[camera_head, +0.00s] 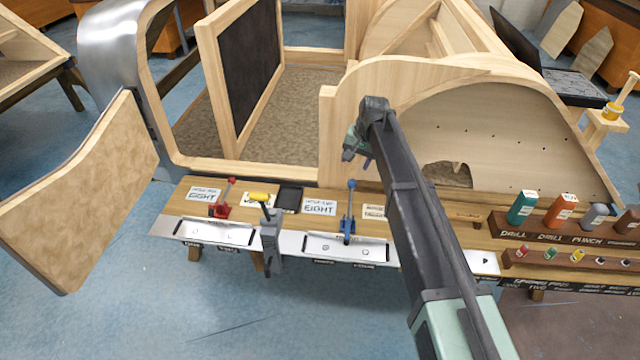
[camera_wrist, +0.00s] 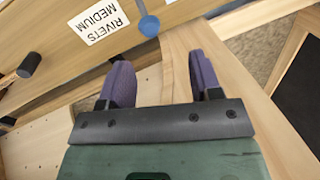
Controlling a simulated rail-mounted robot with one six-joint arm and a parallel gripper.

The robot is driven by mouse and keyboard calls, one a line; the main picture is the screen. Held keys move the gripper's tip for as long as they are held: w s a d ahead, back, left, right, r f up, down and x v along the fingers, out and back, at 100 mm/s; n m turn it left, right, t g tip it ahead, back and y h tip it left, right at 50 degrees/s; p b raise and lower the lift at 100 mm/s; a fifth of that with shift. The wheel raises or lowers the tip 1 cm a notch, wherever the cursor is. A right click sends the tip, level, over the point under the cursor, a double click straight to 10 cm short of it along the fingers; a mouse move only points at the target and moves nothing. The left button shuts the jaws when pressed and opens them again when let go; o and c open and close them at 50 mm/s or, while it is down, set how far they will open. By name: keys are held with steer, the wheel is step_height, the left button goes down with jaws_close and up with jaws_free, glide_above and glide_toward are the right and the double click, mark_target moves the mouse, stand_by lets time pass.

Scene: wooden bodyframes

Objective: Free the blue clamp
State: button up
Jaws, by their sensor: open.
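The blue clamp (camera_head: 348,212) stands on the workbench in the head view, behind the right metal plate, with its handle upright. In the wrist view a round blue knob (camera_wrist: 149,26), apparently the top of its handle, shows beyond the fingers, near the label "RIVETS MEDIUM". My gripper (camera_head: 358,155) is above and beyond the clamp in the head view, apart from it. In the wrist view my gripper (camera_wrist: 159,75) has its two purple fingers spread, with nothing between them. The clamp's lower part is mostly out of the wrist view.
A red clamp (camera_head: 222,204) stands left, behind another metal plate (camera_head: 214,231). A yellow-handled tool in a grey vise (camera_head: 269,235) is between them. The wooden bodyframe (camera_head: 328,140) rises close behind the bench. Coloured bit holders (camera_head: 560,212) stand at the right.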

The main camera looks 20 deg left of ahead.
mark_target(353, 180)
steer(key=f+b, duration=1)
steer(key=b, duration=0.1)
steer(key=shift+a+f, duration=0.25)
steer(key=shift+f, duration=0.15)
steer(key=shift+r, duration=0.2)
steer(key=shift+c, duration=0.4)
jaws_close()
